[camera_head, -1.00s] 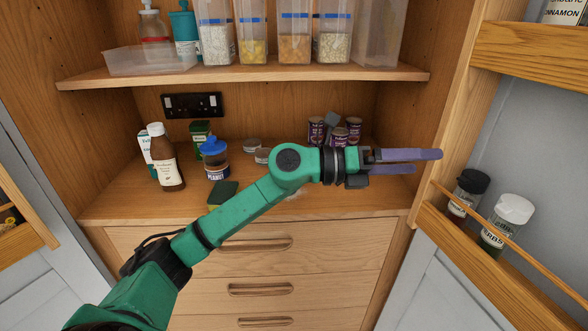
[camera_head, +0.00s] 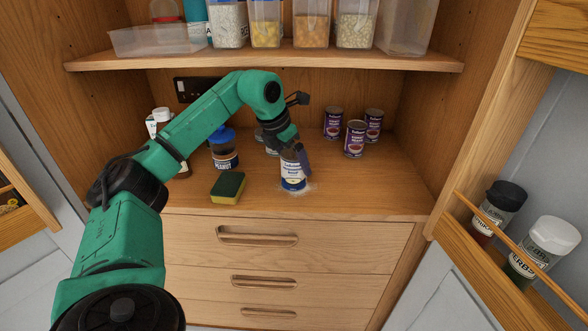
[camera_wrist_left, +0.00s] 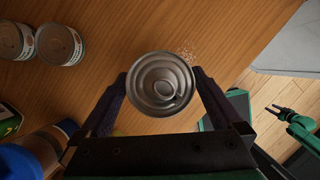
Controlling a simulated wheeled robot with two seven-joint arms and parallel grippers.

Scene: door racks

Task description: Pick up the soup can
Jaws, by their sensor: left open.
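The soup can (camera_head: 292,178), with a white and blue label, stands upright near the front edge of the cabinet counter. Its round metal lid with a pull ring (camera_wrist_left: 163,86) fills the middle of the left wrist view. My left gripper (camera_head: 295,162) reaches down over the can from above. In the left wrist view its two dark fingers (camera_wrist_left: 160,76) are apart, one on each side of the can. I cannot tell whether they touch it. My right gripper (camera_wrist_left: 278,110) shows small at the right of the left wrist view, its fingers apart and empty.
Several purple-labelled cans (camera_head: 355,139) stand behind to the right. A sponge (camera_head: 228,187) and a peanut butter jar (camera_head: 223,150) are to the left. Low cans (camera_wrist_left: 59,45) stand nearby. A shelf (camera_head: 270,63) spans above. The counter right of the can is clear.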

